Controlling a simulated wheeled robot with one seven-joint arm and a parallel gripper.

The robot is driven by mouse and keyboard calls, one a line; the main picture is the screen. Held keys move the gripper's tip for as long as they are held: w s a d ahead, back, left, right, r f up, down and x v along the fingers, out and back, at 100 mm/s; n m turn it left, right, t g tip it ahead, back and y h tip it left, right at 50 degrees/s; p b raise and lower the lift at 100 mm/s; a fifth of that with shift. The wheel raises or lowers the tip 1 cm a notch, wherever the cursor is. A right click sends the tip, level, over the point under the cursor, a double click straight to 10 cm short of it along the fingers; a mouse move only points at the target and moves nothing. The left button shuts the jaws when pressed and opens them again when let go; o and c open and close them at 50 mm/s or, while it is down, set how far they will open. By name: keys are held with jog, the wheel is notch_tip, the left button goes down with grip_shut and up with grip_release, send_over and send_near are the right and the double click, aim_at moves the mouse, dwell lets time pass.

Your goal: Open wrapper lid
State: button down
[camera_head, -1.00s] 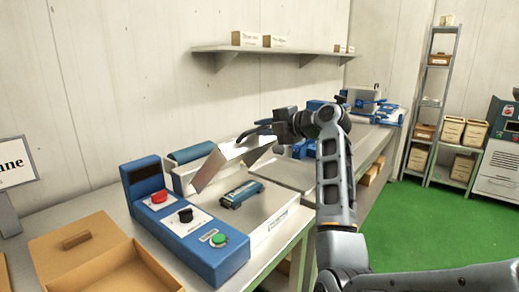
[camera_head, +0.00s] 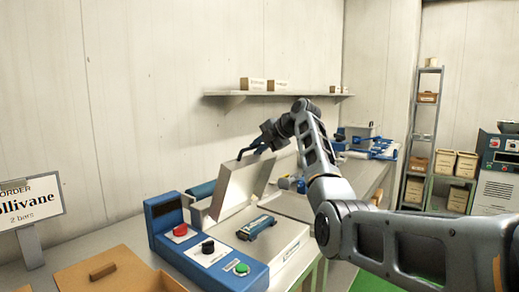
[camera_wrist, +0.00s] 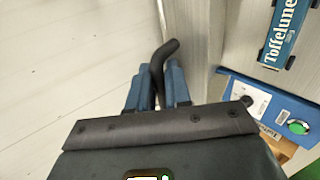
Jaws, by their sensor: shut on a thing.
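The wrapper is a pale machine with a blue control panel (camera_head: 205,250) on its left. Its silver lid (camera_head: 240,187) stands raised and steeply tilted on the machine's far side. My gripper (camera_head: 262,145) is at the lid's upper edge. In the wrist view my gripper's blue fingers (camera_wrist: 158,85) are shut around a dark, curved lid handle (camera_wrist: 165,52). A blue-labelled bar (camera_head: 257,227) lies on the open deck; its "Toffelune" label shows in the wrist view (camera_wrist: 283,30).
The panel carries a red knob, a black knob and a green button (camera_head: 241,269). A cardboard box (camera_head: 110,270) and an order sign (camera_head: 30,208) stand at left. A wall shelf (camera_head: 300,96) is behind my arm. Blue equipment (camera_head: 365,140) is further along the bench.

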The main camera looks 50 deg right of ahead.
jog(key=shift+f, duration=0.1)
jog(key=c, duration=1.3)
grip_release()
jog(key=shift+o, duration=0.2)
jog(key=shift+f, duration=0.1)
jog(key=shift+s, duration=0.1)
jog(key=shift+s+r, duration=0.25)
jog(key=shift+s, duration=0.05)
jog(key=b+v, duration=0.2)
jog(key=v, duration=0.5)
jog(key=shift+r, duration=0.25)
